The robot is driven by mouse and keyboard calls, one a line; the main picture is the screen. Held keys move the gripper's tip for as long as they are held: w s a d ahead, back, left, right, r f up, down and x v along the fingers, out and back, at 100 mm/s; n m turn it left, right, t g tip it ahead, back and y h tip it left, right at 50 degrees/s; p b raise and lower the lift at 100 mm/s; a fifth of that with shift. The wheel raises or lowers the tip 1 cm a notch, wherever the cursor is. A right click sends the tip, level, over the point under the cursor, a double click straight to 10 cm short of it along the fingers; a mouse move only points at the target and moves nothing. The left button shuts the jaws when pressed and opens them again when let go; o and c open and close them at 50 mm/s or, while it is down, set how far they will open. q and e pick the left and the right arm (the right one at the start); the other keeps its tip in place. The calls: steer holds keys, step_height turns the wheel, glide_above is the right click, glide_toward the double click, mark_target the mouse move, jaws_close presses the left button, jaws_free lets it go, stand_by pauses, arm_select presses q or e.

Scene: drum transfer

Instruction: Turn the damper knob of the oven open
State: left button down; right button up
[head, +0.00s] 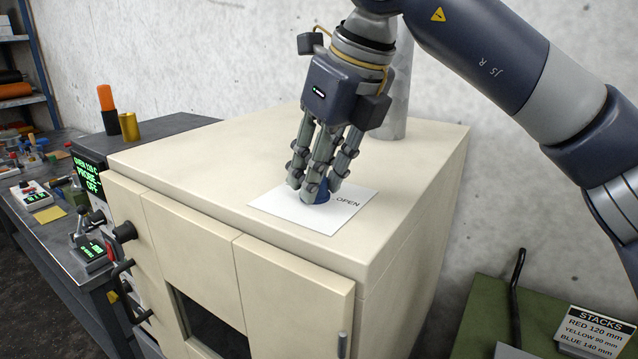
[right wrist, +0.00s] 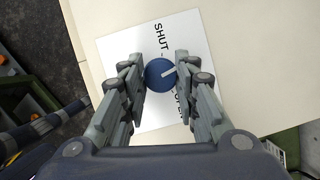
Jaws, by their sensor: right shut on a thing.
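The damper knob (head: 323,190) is blue and round and stands on a white card (head: 279,204) on top of the cream oven (head: 225,185). In the right wrist view the knob sits between the fingertips (right wrist: 161,68). My left gripper is not in view.
A pale pipe (head: 396,100) rises behind my right gripper. A green surface with a STACKS sign (head: 592,333) lies at lower right. The oven top is otherwise clear.

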steer(key=m+b, duration=0.1)
steer(key=m, duration=0.1)
steer(key=m+t+h+b, duration=0.1)
steer(key=m, duration=0.1)
steer(key=shift+a+m+h, duration=0.15)
steer(key=shift+m+h, duration=0.15)
steer(key=shift+m, duration=0.1)
steer(key=m+h+b, duration=0.1)
steer(key=m, duration=0.3)
steer(key=shift+s+a+h, duration=0.1)
steer(key=shift+h, duration=0.3)
steer(key=m+h, duration=0.1)
steer(key=m, duration=0.3)
steer(key=shift+a, duration=0.1)
steer(key=shift+r+m+g+h+p, duration=0.1)
steer(key=shift+m+g+h+p, duration=0.25)
steer(key=shift+m+h, duration=0.85)
steer(key=shift+m+y, duration=0.4)
steer(key=shift+m, duration=0.2)
steer(key=o, duration=1.1)
steer(key=shift+c, duration=0.2)
steer(key=v, duration=0.7)
steer(key=shift+a+r, duration=0.1)
steer(key=shift+r, duration=0.05)
